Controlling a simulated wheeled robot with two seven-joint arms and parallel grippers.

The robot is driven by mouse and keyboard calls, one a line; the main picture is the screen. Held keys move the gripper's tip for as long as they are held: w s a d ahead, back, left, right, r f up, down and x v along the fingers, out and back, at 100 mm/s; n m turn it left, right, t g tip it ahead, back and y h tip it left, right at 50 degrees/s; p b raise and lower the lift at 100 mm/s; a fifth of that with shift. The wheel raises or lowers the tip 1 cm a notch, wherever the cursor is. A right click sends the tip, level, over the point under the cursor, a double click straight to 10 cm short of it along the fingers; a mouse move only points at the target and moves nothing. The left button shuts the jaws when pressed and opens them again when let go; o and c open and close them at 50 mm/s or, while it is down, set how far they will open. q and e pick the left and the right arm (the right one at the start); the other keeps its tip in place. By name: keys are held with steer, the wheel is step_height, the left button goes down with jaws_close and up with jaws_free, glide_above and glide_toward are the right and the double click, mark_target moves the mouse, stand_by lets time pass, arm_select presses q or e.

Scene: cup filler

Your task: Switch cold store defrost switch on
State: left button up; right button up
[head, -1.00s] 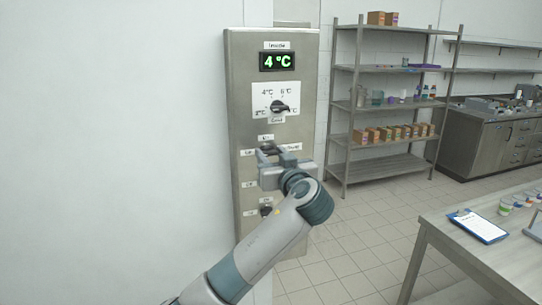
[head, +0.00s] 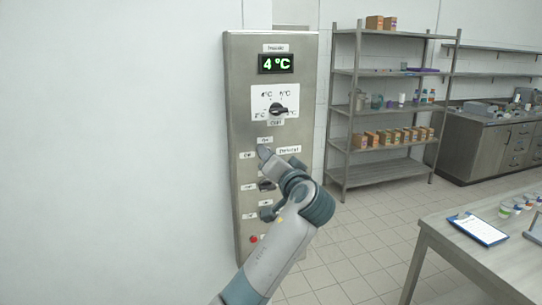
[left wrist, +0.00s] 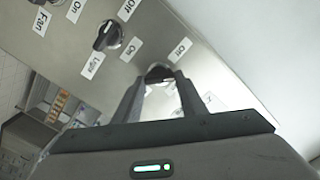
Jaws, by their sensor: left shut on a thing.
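The steel control panel (head: 240,110) on the wall carries a Defrost label (head: 289,150), with an On label (head: 265,140) above and an Off label (head: 248,155) to the left. My left gripper (head: 266,154) is at the switch beside these labels and covers most of it. In the left wrist view the black switch knob (left wrist: 157,70) sits between the two fingertips of my left gripper (left wrist: 160,82), which is shut on it. The knob's exact angle is hard to make out. My right gripper is not in view.
A green display (head: 276,63) reads 4 °C above a temperature dial (head: 278,109). More knobs sit below, including the Light knob (left wrist: 107,35), with a red button (head: 253,239) near the bottom. A shelf rack (head: 340,120) and a table (head: 450,243) stand to the right.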

arm_select(q)
steer(key=shift+f+m+p, duration=0.1)
steer(key=shift+m+p, duration=2.9)
steer(key=shift+m, duration=1.9)
steer(key=o, duration=1.1)
steer(key=shift+w, duration=0.1)
steer(key=shift+c, duration=0.2)
steer(key=shift+f, duration=0.1)
